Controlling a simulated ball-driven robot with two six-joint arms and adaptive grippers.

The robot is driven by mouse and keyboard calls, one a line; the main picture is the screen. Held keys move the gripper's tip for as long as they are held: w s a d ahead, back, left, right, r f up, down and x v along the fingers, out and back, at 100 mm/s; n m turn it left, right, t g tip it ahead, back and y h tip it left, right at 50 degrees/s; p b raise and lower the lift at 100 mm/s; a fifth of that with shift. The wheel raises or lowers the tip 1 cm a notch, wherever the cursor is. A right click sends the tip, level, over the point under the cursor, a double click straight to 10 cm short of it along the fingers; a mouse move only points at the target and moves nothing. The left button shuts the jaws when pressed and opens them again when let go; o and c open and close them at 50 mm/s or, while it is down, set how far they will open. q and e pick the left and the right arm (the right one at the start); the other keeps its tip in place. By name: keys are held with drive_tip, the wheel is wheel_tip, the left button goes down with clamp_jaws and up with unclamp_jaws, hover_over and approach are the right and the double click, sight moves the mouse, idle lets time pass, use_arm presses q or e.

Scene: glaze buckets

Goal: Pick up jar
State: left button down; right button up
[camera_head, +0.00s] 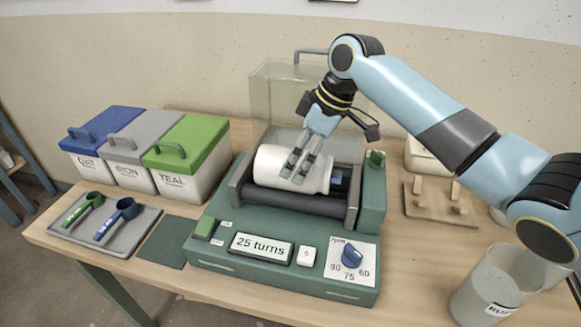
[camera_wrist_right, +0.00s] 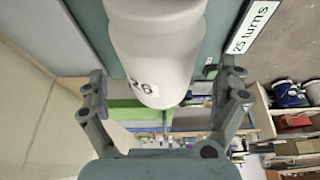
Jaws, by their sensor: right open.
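The white jar (camera_head: 262,166) lies on its side on the dark rollers (camera_head: 290,204) of a green machine. In the right wrist view the jar (camera_wrist_right: 157,50) is at the top middle, with a dark marking near one end. My right gripper (camera_head: 299,168) is over the jar in the head view, its fingers overlapping the jar's middle. In the wrist view the right gripper's (camera_wrist_right: 164,78) fingers are spread wide, one on each side of the jar, with nothing held. I cannot tell whether a finger touches the jar. My left gripper is in neither view.
The machine's display (camera_head: 262,246) reads "25 turns". A clear guard (camera_head: 272,95) stands behind the rollers. Buckets with blue (camera_head: 100,128), grey (camera_head: 140,135) and green lids (camera_head: 190,142) stand left. A tray (camera_head: 120,238) holds two scoops. A clear container (camera_head: 490,285) stands front right.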

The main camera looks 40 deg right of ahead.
drive_tip(key=shift+w+f, duration=0.15)
drive_tip(key=shift+f, duration=0.25)
drive_tip(key=x, duration=0.4)
drive_tip(key=shift+a+f+p, duration=0.15)
drive_tip(key=shift+f+p, duration=0.15)
drive_tip(key=shift+f, duration=0.05)
drive_tip(key=c, duration=1.4)
drive_tip(key=shift+o, duration=0.2)
drive_tip(key=shift+w+r, duration=0.1)
drive_tip(key=shift+r, duration=0.05)
